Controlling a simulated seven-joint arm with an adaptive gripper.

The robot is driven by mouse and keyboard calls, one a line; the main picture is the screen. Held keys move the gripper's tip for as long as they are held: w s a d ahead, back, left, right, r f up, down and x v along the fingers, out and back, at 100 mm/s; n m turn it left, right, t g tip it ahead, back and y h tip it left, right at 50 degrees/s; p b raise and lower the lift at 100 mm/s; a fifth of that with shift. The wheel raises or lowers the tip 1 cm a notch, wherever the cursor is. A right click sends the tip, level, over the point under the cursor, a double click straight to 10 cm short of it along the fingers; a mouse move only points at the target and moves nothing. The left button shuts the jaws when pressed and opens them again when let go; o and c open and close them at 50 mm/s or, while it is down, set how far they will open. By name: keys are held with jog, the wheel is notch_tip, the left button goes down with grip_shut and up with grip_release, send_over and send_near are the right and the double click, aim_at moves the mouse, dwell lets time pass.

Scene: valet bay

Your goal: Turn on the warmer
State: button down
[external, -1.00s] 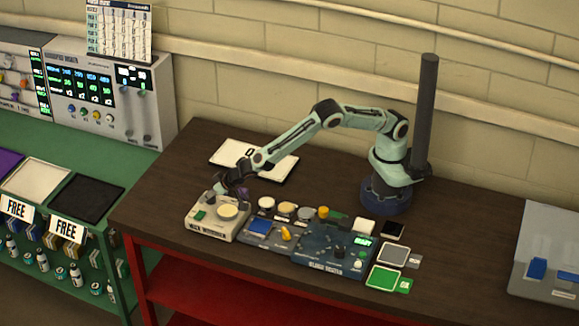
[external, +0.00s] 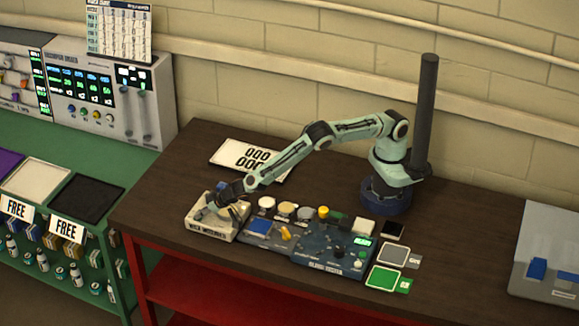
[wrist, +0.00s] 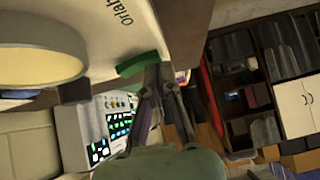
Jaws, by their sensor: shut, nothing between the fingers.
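The warmer is a cream box (external: 206,228) with lettering on its front, at the left end of the dark bench top. My gripper (external: 213,203) is over its top in the external view, and the green switch there is hidden behind it. In the wrist view the cream housing (wrist: 105,45) fills the upper left, with a round pale dish (wrist: 45,40) on it. The green switch (wrist: 137,65) sits at the housing's edge. My gripper (wrist: 160,73) is shut and empty, its tips right beside the switch; I cannot tell whether they touch it.
A blue tester panel (external: 330,262) with knobs and small pots stands right of the warmer. A white number card (external: 248,158) lies behind. Grey and green square pads (external: 384,278) lie at the right. The bench between pads and grey case (external: 548,260) is clear.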

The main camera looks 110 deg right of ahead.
jog(key=shift+s+d, duration=0.1)
jog(key=shift+s, duration=0.05)
jog(key=shift+s+d+r, duration=0.25)
jog(key=shift+s+d, duration=0.15)
jog(key=shift+d, duration=0.05)
jog(key=shift+r, duration=0.15)
jog(key=shift+r, duration=0.3)
jog(key=r, duration=0.3)
jog(key=shift+w+a, duration=0.2)
jog(key=v, duration=1)
jog(key=shift+w+a, duration=0.35)
